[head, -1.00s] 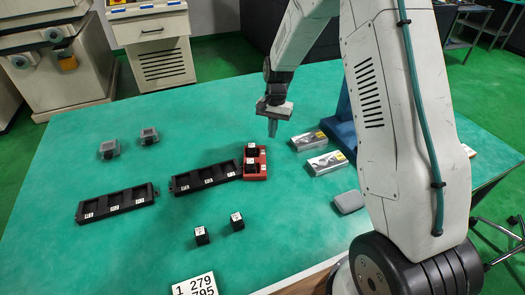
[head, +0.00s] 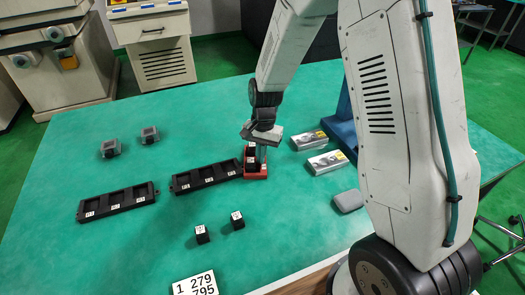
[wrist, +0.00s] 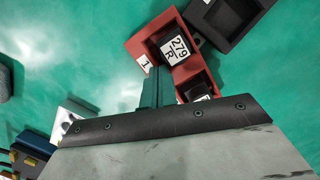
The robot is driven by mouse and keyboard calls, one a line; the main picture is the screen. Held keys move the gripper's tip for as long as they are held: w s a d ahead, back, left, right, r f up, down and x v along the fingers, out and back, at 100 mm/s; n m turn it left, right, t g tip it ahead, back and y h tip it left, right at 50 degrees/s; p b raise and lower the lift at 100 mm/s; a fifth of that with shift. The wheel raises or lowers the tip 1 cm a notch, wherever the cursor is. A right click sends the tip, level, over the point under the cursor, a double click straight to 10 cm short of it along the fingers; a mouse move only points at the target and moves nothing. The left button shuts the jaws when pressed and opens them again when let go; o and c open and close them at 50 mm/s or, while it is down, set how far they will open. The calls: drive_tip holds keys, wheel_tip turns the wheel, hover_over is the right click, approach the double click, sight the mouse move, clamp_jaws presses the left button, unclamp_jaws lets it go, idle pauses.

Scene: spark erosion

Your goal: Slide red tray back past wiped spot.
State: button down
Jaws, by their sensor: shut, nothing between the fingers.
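The red tray (head: 256,177) lies at mid-table in the head view, at the right end of a black tray. It holds black blocks with white labels. In the wrist view the red tray (wrist: 138,45) shows a block (wrist: 174,48) labelled 279 R. My gripper (head: 262,156) is shut and empty, pointing down at the red tray's right side. In the wrist view its fingers (wrist: 154,88) overlap the tray's edge; I cannot tell whether they touch it. No wiped spot can be made out on the green top.
Two black trays (head: 118,203) (head: 207,178) lie left of the red one. Two loose black blocks (head: 202,234) (head: 237,220) stand in front. Silver boxes (head: 326,162) and a grey rounded object (head: 348,201) lie right.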

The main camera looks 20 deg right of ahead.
drive_tip(key=shift+s+f, duration=0.15)
drive_tip(key=shift+f, duration=0.1)
drive_tip(key=w+d, duration=0.4)
drive_tip(key=shift+w+d, duration=0.2)
drive_tip(key=shift+w, duration=0.15)
